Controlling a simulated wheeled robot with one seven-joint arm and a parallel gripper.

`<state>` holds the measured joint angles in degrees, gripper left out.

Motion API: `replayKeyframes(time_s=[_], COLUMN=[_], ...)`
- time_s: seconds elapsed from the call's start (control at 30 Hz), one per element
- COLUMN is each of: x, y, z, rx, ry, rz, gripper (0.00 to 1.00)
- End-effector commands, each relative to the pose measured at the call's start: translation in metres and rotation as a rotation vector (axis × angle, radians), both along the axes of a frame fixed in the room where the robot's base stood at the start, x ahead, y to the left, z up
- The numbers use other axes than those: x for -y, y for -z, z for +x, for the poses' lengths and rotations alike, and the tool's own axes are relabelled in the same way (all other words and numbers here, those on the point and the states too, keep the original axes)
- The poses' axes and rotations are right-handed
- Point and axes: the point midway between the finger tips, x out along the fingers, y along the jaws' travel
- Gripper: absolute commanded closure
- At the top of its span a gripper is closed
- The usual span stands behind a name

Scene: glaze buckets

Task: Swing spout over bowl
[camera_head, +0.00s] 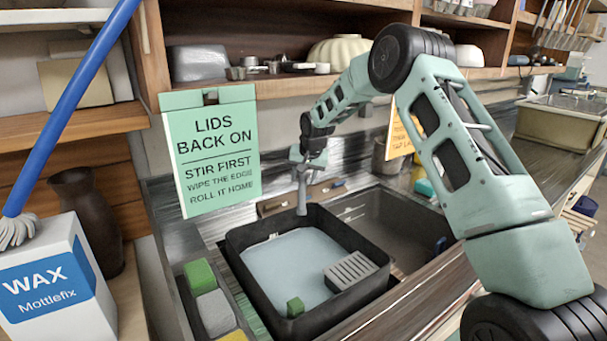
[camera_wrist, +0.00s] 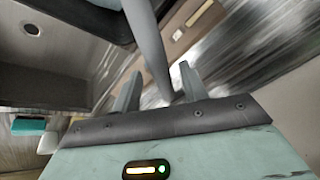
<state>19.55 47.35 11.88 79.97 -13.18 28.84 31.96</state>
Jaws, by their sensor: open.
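The grey spout (camera_head: 302,192) stands at the back of the sink, its lower end hanging by the bowl's rear rim in the head view. The bowl (camera_head: 237,262) is a black, rounded-square basin of pale water in the left sink. A grey ribbed block and a green block show inside it. My gripper (camera_head: 308,157) is at the spout's upper part. In the wrist view the spout (camera_wrist: 147,42) runs down between the fingers of my open gripper (camera_wrist: 160,86). I cannot tell whether a finger touches it. The tap's base is largely hidden.
The right sink basin (camera_head: 392,228) is empty but for a dark blue item at its right. A green sign (camera_head: 212,150) hangs left of the tap. A tray of sponges (camera_head: 214,308) lies left of the bowl. A wax box (camera_head: 50,285) stands at far left. Shelves run above.

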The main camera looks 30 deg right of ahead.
Motion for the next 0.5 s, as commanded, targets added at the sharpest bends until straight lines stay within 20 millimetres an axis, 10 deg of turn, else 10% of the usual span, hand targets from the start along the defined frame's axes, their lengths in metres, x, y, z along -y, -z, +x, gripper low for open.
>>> replayKeyframes(time_s=[0.37, 0.5], x=[0.0004, 0.0003], y=[0.0053, 0.0051], z=[0.0027, 0.0025], rx=[0.001, 0.001], ry=[0.0, 0.0], rz=[-0.001, -0.001], gripper=[0.57, 0.93])
